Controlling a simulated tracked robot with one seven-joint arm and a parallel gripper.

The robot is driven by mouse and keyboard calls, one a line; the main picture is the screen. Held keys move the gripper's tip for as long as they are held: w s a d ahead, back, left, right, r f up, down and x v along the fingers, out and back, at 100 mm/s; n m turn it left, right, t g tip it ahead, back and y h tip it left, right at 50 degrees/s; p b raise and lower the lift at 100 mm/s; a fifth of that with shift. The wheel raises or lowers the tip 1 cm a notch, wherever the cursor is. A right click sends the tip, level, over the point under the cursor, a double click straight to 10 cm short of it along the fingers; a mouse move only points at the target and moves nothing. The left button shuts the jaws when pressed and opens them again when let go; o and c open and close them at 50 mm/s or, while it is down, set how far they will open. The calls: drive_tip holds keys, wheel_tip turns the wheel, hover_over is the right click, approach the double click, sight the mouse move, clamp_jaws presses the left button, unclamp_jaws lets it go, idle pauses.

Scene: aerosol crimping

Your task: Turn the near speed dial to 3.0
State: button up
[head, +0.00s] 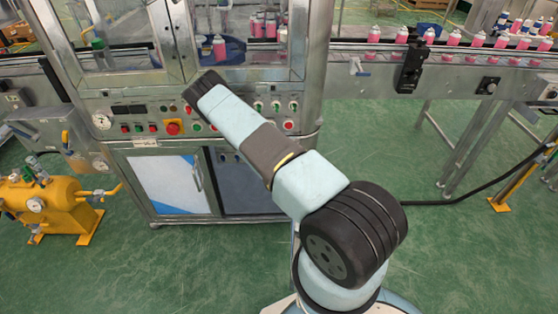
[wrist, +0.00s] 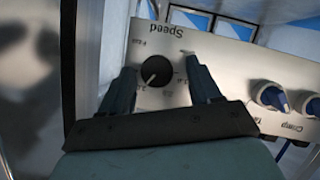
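In the wrist view a round black speed dial (wrist: 156,71) sits on a grey metal plate with the word "Speed", seen upside down. Its white pointer line points to the lower left in the picture. Small scale numbers around it are hard to read. My gripper (wrist: 159,66) is open, with one finger left of the dial and one right of it. Gaps show between the fingers and the dial, and nothing is held. In the head view my arm reaches to the machine's front panel; my gripper and the dial cannot be made out there.
Blue-and-white knobs (wrist: 272,97) sit to the right on the same panel. In the head view the machine panel has a red button (head: 172,127) and a gauge (head: 102,121). A conveyor with pink cans (head: 452,38) runs right. A yellow tank (head: 42,207) stands left.

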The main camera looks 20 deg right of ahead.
drive_tip(key=v, duration=1.3)
drive_tip(key=shift+s+a, duration=0.2)
drive_tip(key=shift+s, duration=0.1)
drive_tip(key=shift+r, duration=0.1)
